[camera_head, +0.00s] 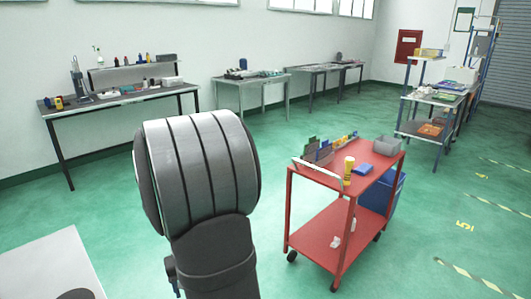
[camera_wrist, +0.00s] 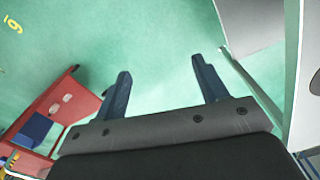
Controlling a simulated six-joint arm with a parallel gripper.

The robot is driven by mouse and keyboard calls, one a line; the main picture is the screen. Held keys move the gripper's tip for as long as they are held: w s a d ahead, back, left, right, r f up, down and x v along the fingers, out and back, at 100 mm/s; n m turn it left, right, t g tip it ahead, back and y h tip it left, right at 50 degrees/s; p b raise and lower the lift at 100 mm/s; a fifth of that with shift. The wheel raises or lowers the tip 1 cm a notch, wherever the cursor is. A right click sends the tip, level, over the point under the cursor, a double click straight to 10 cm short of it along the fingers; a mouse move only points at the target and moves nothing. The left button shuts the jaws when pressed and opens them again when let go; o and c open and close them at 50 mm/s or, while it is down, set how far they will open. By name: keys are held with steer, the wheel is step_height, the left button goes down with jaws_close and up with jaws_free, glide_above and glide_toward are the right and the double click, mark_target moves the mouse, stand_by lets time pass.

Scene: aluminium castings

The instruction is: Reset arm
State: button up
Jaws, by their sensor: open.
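My gripper (camera_wrist: 160,82) shows in the wrist view with its two dark fingers spread wide apart. It is open, and nothing is between the fingers but the green floor beyond. In the head view a large grey and black link of my arm fills the middle left, and the gripper itself cannot be made out there. No aluminium casting can be clearly picked out in either view.
A red trolley (camera_head: 321,240) with small items and a grey bin (camera_head: 388,146) on top stands right of my arm; it also shows in the wrist view (camera_wrist: 58,104). A pale table (camera_head: 45,270) is at the lower left. Benches (camera_head: 120,98) line the back wall. Green floor lies between.

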steer(key=w+d+f+m, duration=0.2)
steer(key=w+d+f, duration=0.3)
steer(key=d, duration=0.4)
steer(key=w+d+f+m, duration=0.3)
steer(key=w+d+f, duration=0.3)
steer(key=d, duration=0.4)
steer(key=shift+f, duration=0.9)
steer(key=shift+d, duration=0.1)
steer(key=s+a+r+n, duration=0.2)
steer(key=s+a+r, duration=0.2)
steer(key=a, duration=0.4)
steer(key=s+a+r+n, duration=0.2)
steer(key=s+a+r, duration=0.2)
steer(key=a+r, duration=0.3)
steer(key=shift+s+a, duration=0.3)
steer(key=shift+a, duration=0.65)
